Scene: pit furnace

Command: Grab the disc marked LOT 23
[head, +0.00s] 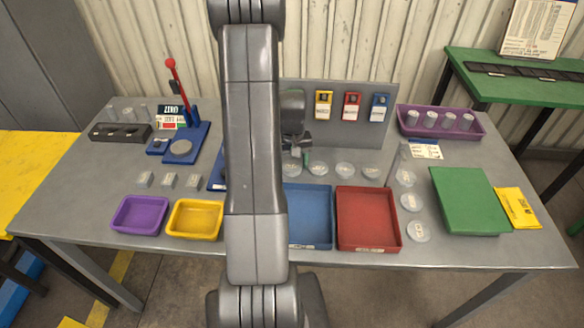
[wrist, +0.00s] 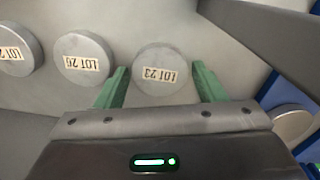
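The disc marked LOT 23 (wrist: 160,68) is a round grey disc with a cream label, lying flat in the wrist view with its text upside down. My gripper (wrist: 160,85) is open, with one green finger on each side of the disc's near half. I cannot tell whether the fingers touch it or how high they are above the table. In the head view my gripper (head: 296,148) is over the left end of a row of pale discs, and the disc below it is partly hidden.
The LOT 26 disc (wrist: 84,57) lies left of LOT 23 in the wrist view, with another disc (wrist: 17,48) beyond. A blue tray (head: 308,215) and a red tray (head: 368,218) stand in front of the row. A grey upright panel (head: 345,97) stands behind.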

